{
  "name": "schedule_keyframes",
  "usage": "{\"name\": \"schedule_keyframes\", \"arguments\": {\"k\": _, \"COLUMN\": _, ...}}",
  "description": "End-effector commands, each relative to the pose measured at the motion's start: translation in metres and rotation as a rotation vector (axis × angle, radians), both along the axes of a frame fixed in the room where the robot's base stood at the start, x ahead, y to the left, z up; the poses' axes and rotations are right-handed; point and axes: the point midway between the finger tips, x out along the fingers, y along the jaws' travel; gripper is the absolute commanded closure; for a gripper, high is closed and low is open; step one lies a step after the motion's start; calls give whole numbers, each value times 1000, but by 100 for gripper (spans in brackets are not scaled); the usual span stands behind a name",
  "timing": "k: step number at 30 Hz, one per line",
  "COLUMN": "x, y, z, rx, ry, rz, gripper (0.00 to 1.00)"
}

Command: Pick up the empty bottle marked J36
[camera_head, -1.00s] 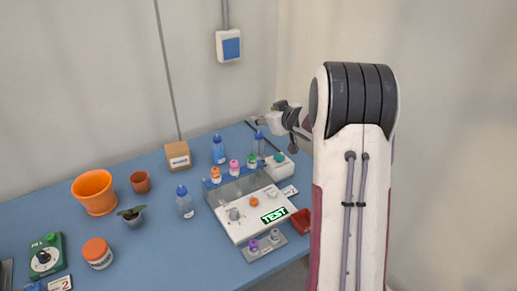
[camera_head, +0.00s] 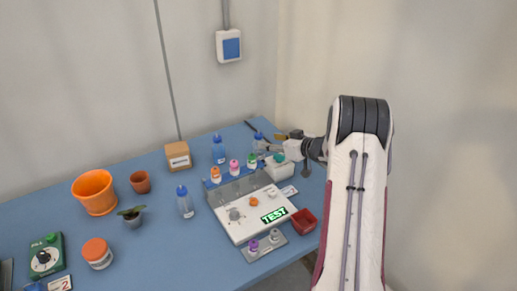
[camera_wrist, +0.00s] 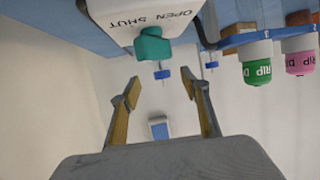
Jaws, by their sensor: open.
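A white box with a teal knob (camera_wrist: 152,45), lettered OPEN and SHUT, is close to my fingers. Green (camera_wrist: 257,70) and pink (camera_wrist: 300,62) capped droppers stand in a rack beside it. The TEST console (camera_head: 252,215) and red tray (camera_head: 303,222) lie nearer the front.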

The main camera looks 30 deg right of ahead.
Motion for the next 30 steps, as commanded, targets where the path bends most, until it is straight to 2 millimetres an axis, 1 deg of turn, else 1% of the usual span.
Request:
{"name": "schedule_keyframes", "arguments": {"k": 5, "x": 2, "y": 0, "z": -1, "rx": 0, "ry": 0, "rz": 0, "gripper": 54}}
{"name": "schedule_keyframes", "arguments": {"k": 15, "x": 23, "y": 4, "z": -9, "rx": -1, "ry": 1, "rz": -1, "gripper": 54}}
{"name": "schedule_keyframes", "arguments": {"k": 26, "x": 24, "y": 4, "z": -10, "rx": 0, "ry": 0, "rz": -1, "gripper": 54}}
{"name": "schedule_keyframes", "arguments": {"k": 30, "x": 28, "y": 5, "z": -11, "rx": -1, "ry": 0, "rz": 0, "gripper": 54}}
